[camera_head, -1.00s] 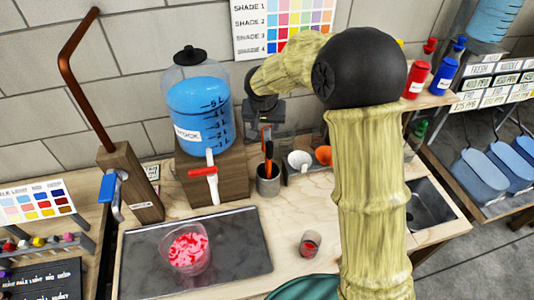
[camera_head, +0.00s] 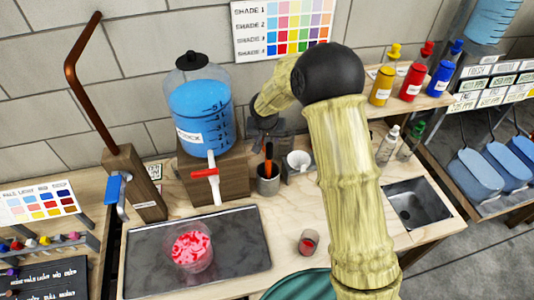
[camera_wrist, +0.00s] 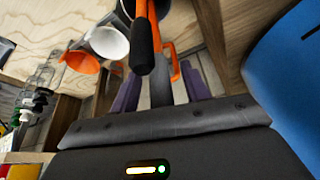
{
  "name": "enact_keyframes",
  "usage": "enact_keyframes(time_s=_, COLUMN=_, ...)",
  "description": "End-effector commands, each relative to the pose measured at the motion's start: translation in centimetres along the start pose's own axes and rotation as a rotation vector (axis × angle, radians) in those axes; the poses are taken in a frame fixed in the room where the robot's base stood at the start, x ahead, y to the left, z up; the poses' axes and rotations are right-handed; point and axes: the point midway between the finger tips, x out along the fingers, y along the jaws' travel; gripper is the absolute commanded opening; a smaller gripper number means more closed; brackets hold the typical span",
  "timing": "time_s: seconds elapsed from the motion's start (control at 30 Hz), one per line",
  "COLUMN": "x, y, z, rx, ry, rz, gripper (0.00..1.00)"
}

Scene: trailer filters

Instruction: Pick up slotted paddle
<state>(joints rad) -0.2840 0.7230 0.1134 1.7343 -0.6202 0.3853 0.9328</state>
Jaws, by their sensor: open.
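A grey cup (camera_head: 268,184) on the wooden bench holds at least one upright tool with orange and black parts (camera_head: 268,160). I cannot tell whether this tool is the slotted paddle, since no slots show. My gripper (camera_head: 264,130) is just above and behind this cup, near the blue jug. In the wrist view a black grip on an orange shaft (camera_wrist: 144,45) crosses in front of my open, empty gripper (camera_wrist: 160,80). An orange bent piece (camera_wrist: 174,62) shows between its purple fingers. My arm and gripper hide part of the area behind the cup.
A blue liquid jug (camera_head: 200,110) with a red-handled tap stands left of the cup. A white cup (camera_head: 298,163) sits right of it. A tray (camera_head: 245,245) bears a beaker of pink pieces (camera_head: 191,250). A small cup (camera_head: 308,243) stands in front. A sink (camera_head: 420,205) lies right.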

Motion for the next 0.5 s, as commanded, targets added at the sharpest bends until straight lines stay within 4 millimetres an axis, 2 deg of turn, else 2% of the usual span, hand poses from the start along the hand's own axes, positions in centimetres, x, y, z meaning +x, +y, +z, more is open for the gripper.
enact_keyframes(time_s=0.2, x=2.0, y=0.0, z=0.0, rx=-0.001, ry=-0.001, rz=0.001, gripper=0.46)
enact_keyframes(time_s=0.5, x=2.1, y=0.0, z=0.0, rx=0.000, ry=0.001, rz=0.000, gripper=0.46)
